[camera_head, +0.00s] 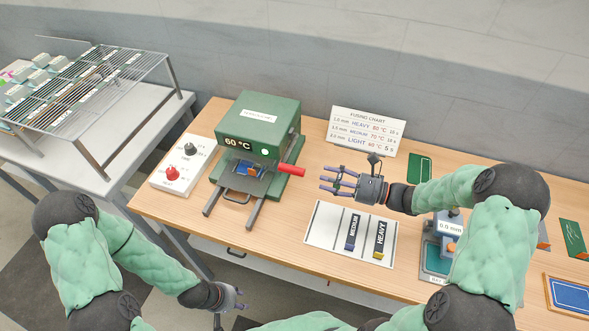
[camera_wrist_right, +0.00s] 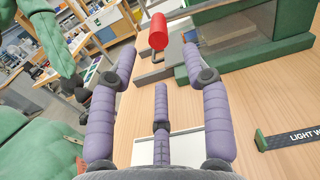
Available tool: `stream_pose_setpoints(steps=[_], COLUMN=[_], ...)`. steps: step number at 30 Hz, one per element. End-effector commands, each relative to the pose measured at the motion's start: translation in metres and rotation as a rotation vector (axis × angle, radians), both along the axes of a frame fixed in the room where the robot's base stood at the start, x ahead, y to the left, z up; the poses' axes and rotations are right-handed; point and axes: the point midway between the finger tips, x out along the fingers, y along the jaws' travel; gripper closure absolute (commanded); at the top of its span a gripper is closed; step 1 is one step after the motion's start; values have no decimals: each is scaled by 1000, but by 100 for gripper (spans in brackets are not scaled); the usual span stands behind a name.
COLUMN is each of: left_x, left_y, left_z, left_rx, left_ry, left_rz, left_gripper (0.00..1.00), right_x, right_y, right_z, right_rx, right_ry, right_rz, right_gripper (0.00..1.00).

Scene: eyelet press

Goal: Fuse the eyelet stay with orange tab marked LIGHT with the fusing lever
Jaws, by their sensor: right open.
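The green fusing press (camera_head: 262,125) reads 60 °C. Its red lever handle (camera_head: 291,170) sticks out at the right side and also shows in the right wrist view (camera_wrist_right: 158,32). A blue piece with a small orange part (camera_head: 249,171) lies in the press's front opening; I cannot read a mark on it. My right gripper (camera_head: 328,181) is open and empty, a little right of and below the handle. In the right wrist view its spread purple fingers (camera_wrist_right: 159,72) are apart from the handle. My left gripper (camera_head: 236,299) hangs low before the table; its finger state is unclear.
A white mat (camera_head: 322,224) holds stays marked MEDIUM (camera_head: 352,233) and HEAVY (camera_head: 380,239). A fusing chart (camera_head: 366,131) stands behind. A control box (camera_head: 182,164) is left of the press. A gauge reading 0.0 mm (camera_head: 450,228) sits right. A wire rack (camera_head: 90,85) is far left.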

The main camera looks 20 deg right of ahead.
Motion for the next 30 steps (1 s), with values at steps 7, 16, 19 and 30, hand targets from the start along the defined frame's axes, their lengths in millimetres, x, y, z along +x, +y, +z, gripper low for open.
stream_pose_setpoints(steps=[7, 16, 19, 30], left_x=[0, 0, 0, 0], left_y=[0, 0, 0, 0], left_z=[-3, -7, -8, -8], left_rx=[0, 0, 0, 0], left_ry=[0, 0, 0, 0], left_rz=[0, 0, 0, 0], left_gripper=[60, 60, 60, 60], right_x=[22, 47, 52, 55], right_y=[36, 73, 79, 83], right_z=[0, 0, 0, 0], right_rx=[0, -1, -1, -1], right_ry=[-1, 0, 1, 1], right_rz=[7, 5, 4, 2], right_gripper=[51, 51, 51, 51])
